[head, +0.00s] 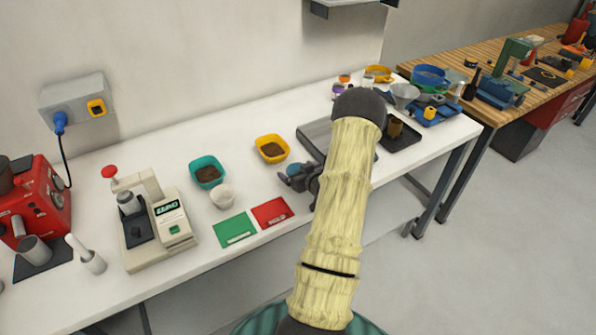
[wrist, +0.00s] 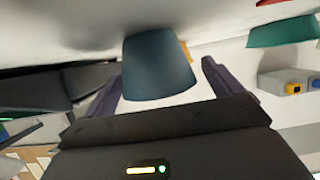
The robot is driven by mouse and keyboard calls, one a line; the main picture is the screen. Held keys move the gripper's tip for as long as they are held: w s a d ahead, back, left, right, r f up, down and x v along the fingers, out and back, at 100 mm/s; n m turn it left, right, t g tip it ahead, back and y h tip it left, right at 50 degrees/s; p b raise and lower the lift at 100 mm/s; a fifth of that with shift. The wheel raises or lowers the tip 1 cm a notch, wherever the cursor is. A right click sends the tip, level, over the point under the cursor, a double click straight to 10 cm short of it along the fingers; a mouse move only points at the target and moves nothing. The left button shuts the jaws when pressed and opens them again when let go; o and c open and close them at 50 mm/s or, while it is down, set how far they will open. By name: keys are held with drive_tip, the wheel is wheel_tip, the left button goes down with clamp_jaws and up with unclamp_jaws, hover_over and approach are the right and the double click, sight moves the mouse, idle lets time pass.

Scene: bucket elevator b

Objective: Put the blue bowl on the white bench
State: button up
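The blue bowl (head: 293,170) is at the front part of the white bench (head: 185,140), right of the yellow bowl, partly covered by my gripper. The wrist view, which is upside down, shows it as a dark blue tapered bowl (wrist: 158,68) between my two fingers. My gripper (head: 297,180) is open, with a finger on each side of the bowl. In the wrist view (wrist: 160,88) a gap shows between each finger and the bowl. The bowl is upright, with its base at or close to the bench top; I cannot tell whether it touches. My arm hides part of the bench.
A yellow bowl (head: 272,149) and a teal bowl (head: 207,172) hold brown grounds. A white cup (head: 222,196), green card (head: 234,229) and red card (head: 271,213) lie nearby. A grey tray (head: 316,138) is behind my gripper. A larger blue container (head: 430,75) stands at the far right.

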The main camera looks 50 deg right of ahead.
drive_tip(key=shift+r, duration=0.1)
drive_tip(key=shift+r, duration=0.1)
drive_tip(key=b+v, duration=0.2)
drive_tip(key=v, duration=1)
drive_tip(key=shift+a, duration=0.1)
idle(0.4)
